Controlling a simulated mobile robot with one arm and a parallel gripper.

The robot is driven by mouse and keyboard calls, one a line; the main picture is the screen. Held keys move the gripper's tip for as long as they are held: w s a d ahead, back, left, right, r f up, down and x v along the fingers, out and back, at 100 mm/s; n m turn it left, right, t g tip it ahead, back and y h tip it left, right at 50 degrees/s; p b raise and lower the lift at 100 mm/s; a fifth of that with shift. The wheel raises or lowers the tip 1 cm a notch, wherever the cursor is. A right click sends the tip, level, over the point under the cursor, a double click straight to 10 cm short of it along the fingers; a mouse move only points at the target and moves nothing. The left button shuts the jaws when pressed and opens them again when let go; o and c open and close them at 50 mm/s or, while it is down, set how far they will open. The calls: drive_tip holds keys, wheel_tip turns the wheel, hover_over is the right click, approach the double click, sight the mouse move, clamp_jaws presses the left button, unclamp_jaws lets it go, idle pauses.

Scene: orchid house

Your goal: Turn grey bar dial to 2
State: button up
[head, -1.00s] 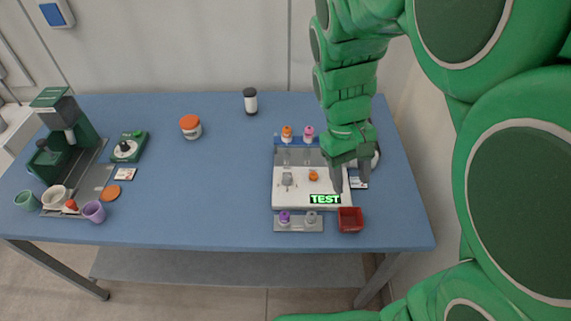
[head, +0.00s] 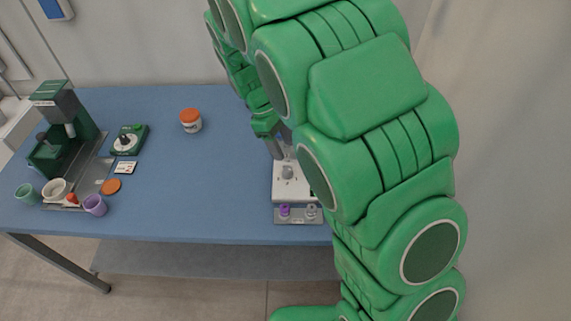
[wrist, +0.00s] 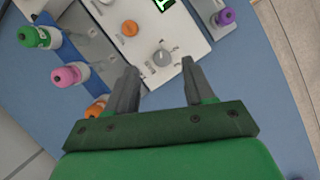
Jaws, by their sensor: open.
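The grey bar dial (wrist: 161,58) sits on a white panel (wrist: 196,47) with small printed marks around it. It also shows in the head view (head: 287,172), just below my gripper. My gripper (wrist: 159,66) is open and empty. In the wrist view the dial appears between and slightly beyond the two fingertips; I cannot tell the height gap. In the head view my gripper (head: 278,150) hangs over the back part of the panel. The dial's exact setting is too small to read.
An orange knob (wrist: 130,28) and a green-lit display (wrist: 163,4) are near the dial. Capped green (wrist: 30,37), pink (wrist: 67,76) and orange (wrist: 96,108) bottles line one side. A purple-topped item (wrist: 226,16) is opposite. The table's middle (head: 200,185) is clear.

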sight(287, 168)
drive_tip(key=shift+n, duration=0.5)
drive_tip(key=shift+d+f, duration=0.15)
drive_tip(key=shift+f, duration=1.3)
drive_tip(key=shift+d+f, duration=0.15)
drive_tip(key=shift+f, duration=1.25)
drive_tip(key=shift+d+f, duration=0.15)
drive_tip(key=shift+f, duration=1.3)
drive_tip(key=shift+c, duration=0.5)
clamp_jaws()
